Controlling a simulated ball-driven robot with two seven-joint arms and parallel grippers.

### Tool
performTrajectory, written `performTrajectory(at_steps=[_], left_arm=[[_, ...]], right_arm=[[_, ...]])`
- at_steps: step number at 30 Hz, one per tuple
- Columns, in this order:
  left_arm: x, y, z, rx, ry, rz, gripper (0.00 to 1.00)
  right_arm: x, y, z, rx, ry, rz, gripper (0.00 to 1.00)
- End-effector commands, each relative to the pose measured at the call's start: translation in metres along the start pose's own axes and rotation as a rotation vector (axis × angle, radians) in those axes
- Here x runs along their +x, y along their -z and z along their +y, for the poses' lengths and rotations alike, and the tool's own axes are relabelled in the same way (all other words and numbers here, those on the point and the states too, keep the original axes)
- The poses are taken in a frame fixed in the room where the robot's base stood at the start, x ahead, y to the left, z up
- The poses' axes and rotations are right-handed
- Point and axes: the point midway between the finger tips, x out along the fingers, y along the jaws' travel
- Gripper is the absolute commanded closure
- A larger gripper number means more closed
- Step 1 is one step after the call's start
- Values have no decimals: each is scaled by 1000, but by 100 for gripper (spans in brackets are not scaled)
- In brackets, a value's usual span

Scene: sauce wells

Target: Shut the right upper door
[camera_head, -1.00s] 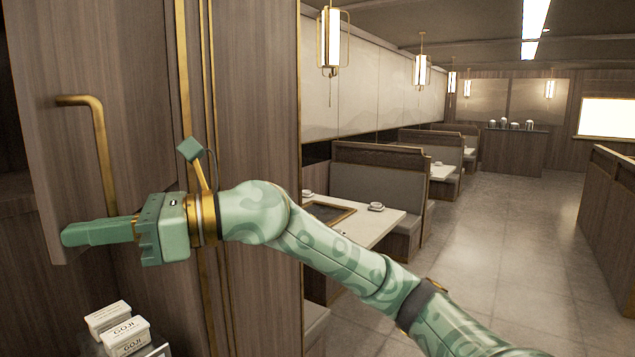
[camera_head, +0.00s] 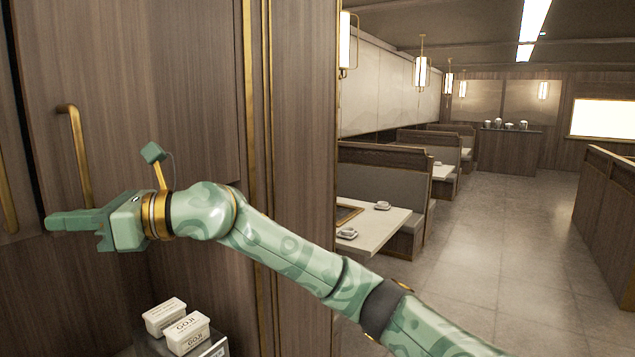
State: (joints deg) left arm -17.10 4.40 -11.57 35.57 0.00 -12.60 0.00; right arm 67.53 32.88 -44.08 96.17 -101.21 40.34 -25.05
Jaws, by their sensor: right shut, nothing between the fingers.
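The right upper door (camera_head: 165,90) is a brown wood-grain panel at the left, with a brass bar handle (camera_head: 72,140) near its left edge. It stands close to in line with the panel to its left, with a narrow dark gap between them; I cannot tell if it is fully shut. My right gripper (camera_head: 62,221) is shut and empty. Its fingers point left at the door's lower left part, just below the handle; whether they touch the door is unclear. My left gripper is not in view.
A second brass handle (camera_head: 7,195) shows at the far left edge. White GOJI boxes (camera_head: 187,333) stand in the open space below the door. Booths with a white table (camera_head: 375,228) and a clear tiled aisle (camera_head: 500,260) lie to the right.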

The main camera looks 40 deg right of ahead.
Motion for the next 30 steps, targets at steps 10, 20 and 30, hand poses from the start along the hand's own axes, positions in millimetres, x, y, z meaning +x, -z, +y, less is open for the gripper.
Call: performTrajectory(at_steps=[10, 20, 30], left_arm=[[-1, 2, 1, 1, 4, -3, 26], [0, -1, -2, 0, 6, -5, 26], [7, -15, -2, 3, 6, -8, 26]], right_arm=[[-4, 0, -6, 1, 4, -4, 100], [-2, -1, -4, 0, 1, -3, 100], [-18, 5, 2, 5, 4, -3, 100]])
